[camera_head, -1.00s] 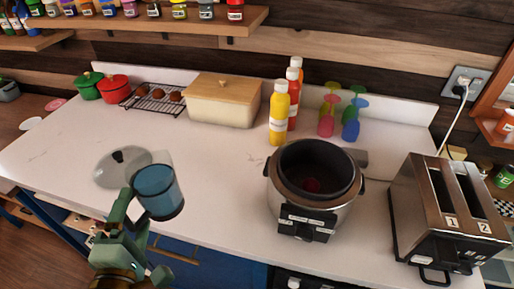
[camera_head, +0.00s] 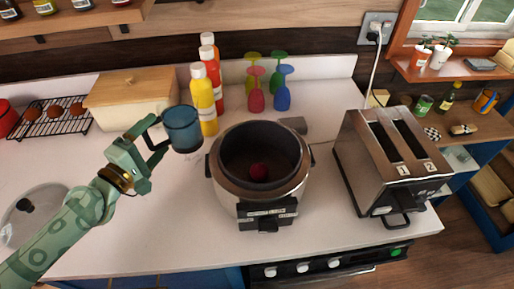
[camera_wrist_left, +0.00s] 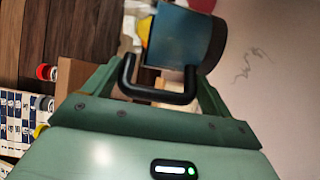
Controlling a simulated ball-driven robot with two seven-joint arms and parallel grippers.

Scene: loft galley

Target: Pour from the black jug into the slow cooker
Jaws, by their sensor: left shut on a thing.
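The jug (camera_head: 183,130) has a see-through blue body, a dark base and a black handle. My left gripper (camera_head: 155,143) is shut on its handle and holds the jug above the counter, roughly upright. The handle (camera_wrist_left: 160,92) shows between the fingers in the left wrist view, with the jug body (camera_wrist_left: 182,38) beyond it. The slow cooker (camera_head: 221,194) stands open to the right of the jug, apart from it in the picture. My right gripper is out of view.
Yellow (camera_head: 203,99) and red (camera_head: 219,75) bottles stand just behind the jug. Coloured goblets (camera_head: 257,91) stand behind the cooker, and a toaster (camera_head: 390,165) stands right of it. A glass lid (camera_head: 45,210) lies at the left. The counter between lid and cooker is mostly clear.

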